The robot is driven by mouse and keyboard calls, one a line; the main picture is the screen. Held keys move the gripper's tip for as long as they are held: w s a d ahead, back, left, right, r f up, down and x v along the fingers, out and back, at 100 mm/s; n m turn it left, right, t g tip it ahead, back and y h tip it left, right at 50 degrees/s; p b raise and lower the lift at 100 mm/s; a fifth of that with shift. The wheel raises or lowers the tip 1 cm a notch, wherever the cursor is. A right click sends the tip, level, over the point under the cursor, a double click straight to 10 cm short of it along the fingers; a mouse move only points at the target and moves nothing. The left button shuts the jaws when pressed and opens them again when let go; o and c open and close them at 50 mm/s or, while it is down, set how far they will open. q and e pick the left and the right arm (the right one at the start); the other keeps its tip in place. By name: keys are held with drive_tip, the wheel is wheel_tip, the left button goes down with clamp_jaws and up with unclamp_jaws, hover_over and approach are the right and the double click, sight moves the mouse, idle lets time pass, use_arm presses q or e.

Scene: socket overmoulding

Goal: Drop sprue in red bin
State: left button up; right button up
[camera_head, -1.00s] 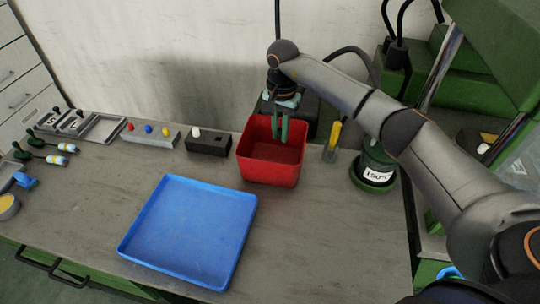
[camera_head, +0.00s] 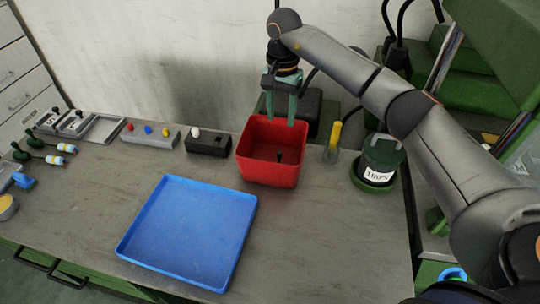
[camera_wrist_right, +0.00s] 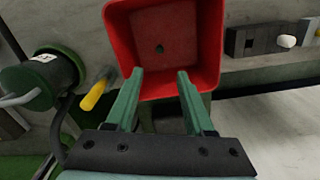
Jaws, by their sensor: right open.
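The red bin (camera_head: 268,172) stands on the bench behind and to the right of the blue tray. A small dark piece, which looks like the sprue (camera_head: 279,156), lies on the bin's floor; it also shows in the right wrist view (camera_wrist_right: 159,48). My right gripper (camera_head: 280,121) is above the bin's back part, fingers pointing down. In the right wrist view its two green fingers (camera_wrist_right: 160,73) are apart with nothing between them. My left gripper is not in view.
The empty blue tray (camera_head: 190,232) lies at the front. A yellow-handled tool (camera_head: 334,138) and a green pot (camera_head: 379,160) stand right of the bin. A black box (camera_head: 208,144) and a grey button box (camera_head: 150,136) are to the left.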

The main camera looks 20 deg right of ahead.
wheel_tip(320, 180, up, 6)
drive_tip(key=shift+r, duration=0.25)
drive_tip(key=shift+s+f, duration=0.1)
idle(0.4)
